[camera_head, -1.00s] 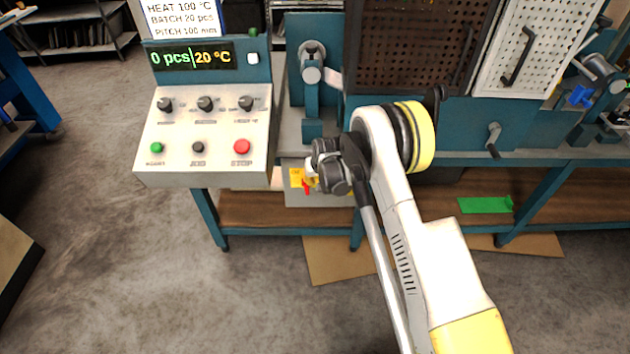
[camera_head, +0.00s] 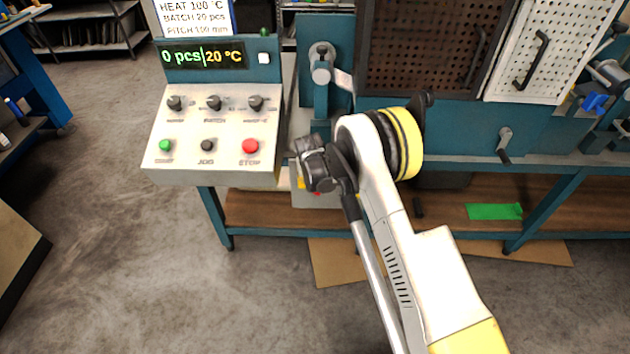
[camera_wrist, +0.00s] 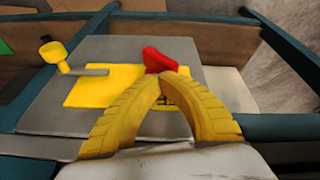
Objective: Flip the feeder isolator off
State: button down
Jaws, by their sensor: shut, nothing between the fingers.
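The feeder isolator is a grey box with a yellow plate (camera_wrist: 95,88) and a red handle (camera_wrist: 158,61), seen in the wrist view. My gripper (camera_wrist: 162,77) is shut and empty, its yellow fingertips meeting at the near side of the red handle. The tips overlap the handle's lower end in the picture; I cannot tell whether they touch it. In the head view the grey box (camera_head: 312,201) sits under the bench, mostly hidden behind my wrist, with only bits of yellow and red showing.
A yellow knob (camera_wrist: 52,52) on a short grey arm stands left of the handle. The control panel (camera_head: 220,135) with knobs and buttons is up and left in the head view. A bench rail (camera_wrist: 285,45) runs at the right. A green sheet (camera_head: 494,211) lies on the lower shelf.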

jog(key=shift+a+f, duration=0.2)
jog(key=shift+a, duration=0.55)
dwell(1.2)
jog(key=v, duration=1.2)
